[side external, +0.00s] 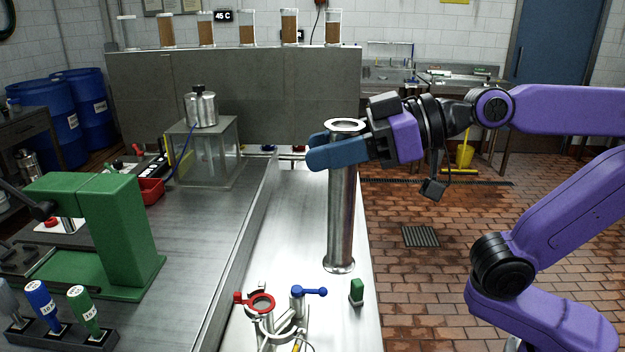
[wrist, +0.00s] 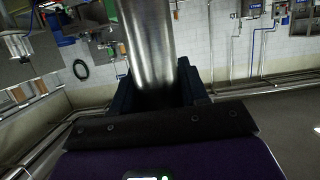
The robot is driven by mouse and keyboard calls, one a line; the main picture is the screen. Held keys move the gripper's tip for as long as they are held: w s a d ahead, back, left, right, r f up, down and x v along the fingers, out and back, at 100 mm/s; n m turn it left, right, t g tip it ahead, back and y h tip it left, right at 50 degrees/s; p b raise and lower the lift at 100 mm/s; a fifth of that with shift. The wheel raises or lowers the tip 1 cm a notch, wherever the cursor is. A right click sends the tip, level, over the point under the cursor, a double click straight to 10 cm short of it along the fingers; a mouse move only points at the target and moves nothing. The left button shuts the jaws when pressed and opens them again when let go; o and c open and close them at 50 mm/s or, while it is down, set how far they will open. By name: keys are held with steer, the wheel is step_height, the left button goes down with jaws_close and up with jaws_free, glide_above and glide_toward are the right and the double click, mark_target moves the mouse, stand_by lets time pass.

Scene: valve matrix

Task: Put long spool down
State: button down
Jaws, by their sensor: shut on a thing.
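The long spool (side external: 341,225) is a tall shiny metal tube with a flange at each end. It stands upright over the narrow steel bench on the right of the work area. Its lower flange appears at the bench surface, but I cannot tell whether it touches. My gripper (side external: 335,150) is shut on the spool just below its top flange, with blue fingers on either side. In the wrist view the spool (wrist: 149,45) rises between the dark fingers; its ends are out of that view.
In front of the spool are a red-ringed clamp fitting (side external: 261,303), a blue-handled valve (side external: 310,292) and a small green block (side external: 356,291). A green press (side external: 110,230) stands left. A glass box (side external: 205,155) with a metal canister is behind. The bench (side external: 290,225) left of the spool is clear.

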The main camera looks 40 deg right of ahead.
steer(key=w+d+f+m+t+h, duration=0.2)
steer(key=w+d+f, duration=0.4)
steer(key=d, duration=0.2)
steer(key=w+d+f+m+t+h, duration=0.1)
steer(key=w+d+f+m+h, duration=0.15)
steer(key=w+d+f, duration=0.5)
steer(key=w+f, duration=1.1)
steer(key=f, duration=0.1)
steer(key=shift+w+d+f, duration=0.2)
stand_by(0.6)
steer(key=shift+f, duration=0.15)
steer(key=c, duration=0.6)
jaws_free()
